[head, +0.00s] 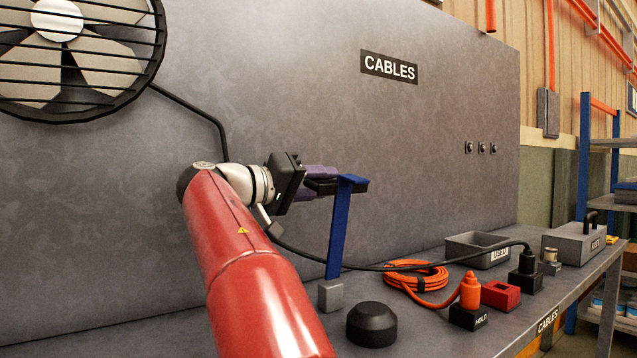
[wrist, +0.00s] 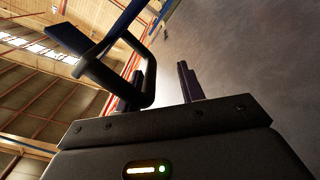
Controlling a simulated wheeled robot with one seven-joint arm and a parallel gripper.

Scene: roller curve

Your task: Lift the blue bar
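The blue bar (head: 339,228) stands upright on the bench, its lower end at a small grey block (head: 330,295). Its top bends into a short flat blue piece. A black handle-like loop (head: 351,187) is just below that top; in the wrist view the loop (wrist: 149,82) and the blue bar (wrist: 125,20) show at upper left. My gripper (head: 328,180) is at the height of the bar's top, from the left. In the wrist view my gripper (wrist: 160,85) has its fingers apart, with one side of the black loop between them. I cannot tell whether they touch it.
A black knob-shaped piece (head: 371,325) sits in front of the bar. An orange cable coil (head: 410,275), a black hold block (head: 468,317), a red block (head: 500,296) and a grey tray (head: 465,245) stand to the right. A black cable (head: 390,268) runs behind the bar. The panel (head: 300,80) rises behind.

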